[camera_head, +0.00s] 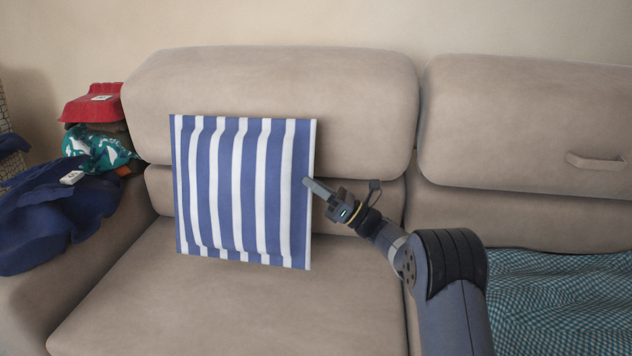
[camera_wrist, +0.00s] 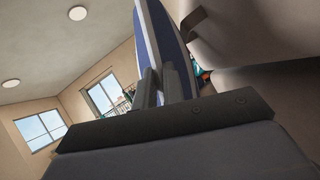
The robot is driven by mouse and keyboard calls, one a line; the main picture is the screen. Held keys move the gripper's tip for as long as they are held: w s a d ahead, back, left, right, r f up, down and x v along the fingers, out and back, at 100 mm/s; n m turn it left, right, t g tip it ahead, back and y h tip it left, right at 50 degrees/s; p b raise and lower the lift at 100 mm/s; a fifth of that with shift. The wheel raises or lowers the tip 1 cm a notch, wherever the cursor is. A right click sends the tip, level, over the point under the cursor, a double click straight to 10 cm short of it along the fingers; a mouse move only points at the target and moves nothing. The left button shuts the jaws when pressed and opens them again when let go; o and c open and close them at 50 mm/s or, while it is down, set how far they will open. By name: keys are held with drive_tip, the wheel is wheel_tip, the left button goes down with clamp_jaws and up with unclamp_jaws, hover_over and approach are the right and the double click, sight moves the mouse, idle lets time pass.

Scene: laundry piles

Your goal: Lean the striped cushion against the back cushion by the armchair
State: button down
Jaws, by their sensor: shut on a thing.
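The striped cushion (camera_head: 240,190), blue and white, stands upright in front of the left back cushion (camera_head: 275,90) of the beige sofa. Its lower edge appears above the left seat cushion (camera_head: 240,310); I cannot tell whether it touches the seat or the back cushion. My gripper (camera_head: 310,186) is shut on the cushion's right edge, about halfway up. In the wrist view the fingers (camera_wrist: 164,85) close on the striped cushion (camera_wrist: 160,40), which shows edge-on beside the sofa back. No armchair is clearly visible.
Dark blue cloth (camera_head: 55,215), a teal patterned cloth (camera_head: 97,148) and a red item (camera_head: 95,103) are piled on the left armrest. A teal checked cloth (camera_head: 560,300) covers the right seat. The left seat is clear in front of the cushion.

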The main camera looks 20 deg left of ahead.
drive_tip(key=w+f+m+t+b, duration=0.1)
drive_tip(key=w+f+b, duration=0.2)
drive_tip(key=f, duration=0.5)
drive_tip(key=shift+w+a+b, duration=0.15)
drive_tip(key=shift+w+b, duration=0.15)
drive_tip(key=shift+w, duration=0.05)
drive_tip(key=shift+f, duration=0.1)
drive_tip(key=c, duration=1.7)
unclamp_jaws()
drive_tip(key=shift+w+f, duration=0.1)
drive_tip(key=shift+f, duration=0.05)
drive_tip(key=o, duration=0.3)
drive_tip(key=shift+r, duration=0.2)
drive_tip(key=shift+o, duration=0.2)
drive_tip(key=p+v, duration=0.3)
drive_tip(key=v, duration=0.8)
drive_tip(key=shift+r, duration=0.2)
